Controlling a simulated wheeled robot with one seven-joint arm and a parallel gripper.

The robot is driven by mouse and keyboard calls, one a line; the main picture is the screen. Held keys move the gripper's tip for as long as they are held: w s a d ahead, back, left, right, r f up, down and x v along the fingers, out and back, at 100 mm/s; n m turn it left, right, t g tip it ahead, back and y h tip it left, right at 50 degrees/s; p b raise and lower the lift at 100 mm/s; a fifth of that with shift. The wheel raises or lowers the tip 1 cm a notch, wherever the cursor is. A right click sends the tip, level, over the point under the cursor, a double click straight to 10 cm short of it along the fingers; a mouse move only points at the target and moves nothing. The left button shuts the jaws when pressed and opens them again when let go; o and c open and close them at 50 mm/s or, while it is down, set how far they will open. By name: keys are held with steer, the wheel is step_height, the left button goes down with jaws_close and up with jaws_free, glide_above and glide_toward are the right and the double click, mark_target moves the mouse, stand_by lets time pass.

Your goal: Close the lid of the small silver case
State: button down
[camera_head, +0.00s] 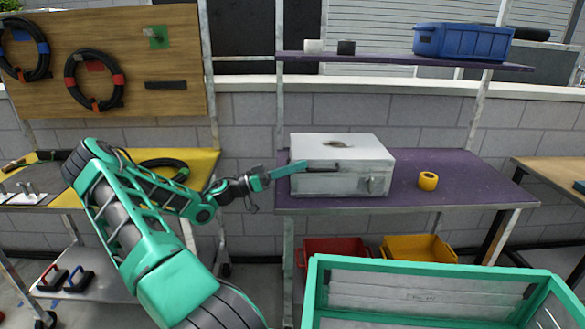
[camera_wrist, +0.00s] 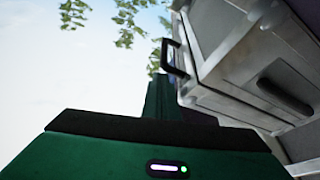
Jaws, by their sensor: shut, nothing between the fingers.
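The small silver case (camera_head: 352,152) stands on the purple shelf, with its lid (camera_head: 365,146) looking down flat on the body. A dark handle lies on the lid's top and a latch shows on its front. My gripper (camera_head: 304,167) is shut and empty, its green fingers at the case's front left side. I cannot tell whether the fingertips touch the case. In the wrist view the case (camera_wrist: 235,50) fills the upper right, with dark handles and a seam visible. The green fingers (camera_wrist: 165,95) rise beside it there.
The purple shelf (camera_head: 450,185) also holds a yellow tape roll (camera_head: 428,181) right of the case. A higher shelf bears a blue crate (camera_head: 462,41). Red (camera_head: 333,249) and yellow (camera_head: 417,250) bins sit below. A green-framed cart (camera_head: 430,268) stands in front.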

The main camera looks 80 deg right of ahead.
steer(key=w+a+r, duration=0.7)
steer(key=a+r, duration=0.2)
steer(key=r, duration=0.1)
steer(key=shift+w+r, duration=0.25)
steer(key=shift+w, duration=0.05)
step_height(320, 180, down, 10)
steer(key=s+a+n+t+y, duration=0.1)
steer(key=s+a+n+t, duration=0.1)
steer(key=n+t, duration=0.3)
steer(key=w+a+f+n+t+y, duration=0.2)
steer(key=w+a+f+n+t, duration=0.2)
steer(key=w+a+f+t, duration=0.25)
steer(key=w+a+r+n+t+y, duration=0.1)
steer(key=w+a+n+t, duration=0.2)
steer(key=a, duration=0.5)
steer(key=w+a+r+n+t+y, duration=0.1)
steer(key=w+a+r+n+t, duration=0.1)
steer(key=a+n, duration=0.4)
steer(key=w+a+r+n+t+y, duration=0.1)
steer(key=w+a+n+t, duration=0.2)
steer(key=a, duration=0.7)
steer(key=shift+w+a+r+n+t, duration=0.15)
steer(key=shift+w+a+n+t, duration=0.2)
steer(key=shift+n+t, duration=0.45)
